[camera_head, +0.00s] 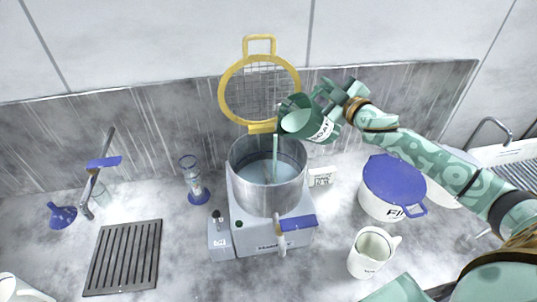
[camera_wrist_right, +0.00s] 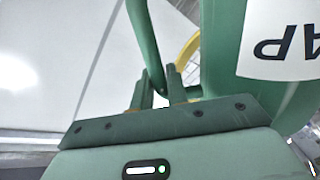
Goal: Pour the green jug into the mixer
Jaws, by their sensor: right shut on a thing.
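The green jug (camera_head: 298,121) is tilted over the mixer bowl, its mouth towards the left. A thin pale blue-green stream runs from it into the bowl. The mixer (camera_head: 270,227) is a grey machine with an open steel bowl (camera_head: 262,201), and pale liquid shows inside. My right gripper (camera_head: 341,101) is shut on the jug's handle, up and to the right of the bowl. In the right wrist view the gripper (camera_wrist_right: 163,98) closes around the green handle (camera_wrist_right: 147,45), and part of the jug's white label (camera_wrist_right: 283,40) shows. My left gripper is not in view.
A yellow-rimmed sieve (camera_head: 226,96) stands behind the bowl. A blue-lidded pot (camera_head: 384,205) and a white jug (camera_head: 367,262) stand to the right. A glass cylinder (camera_head: 193,176), a dark slotted grate (camera_head: 124,257) and a blue funnel (camera_head: 61,216) are on the left.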

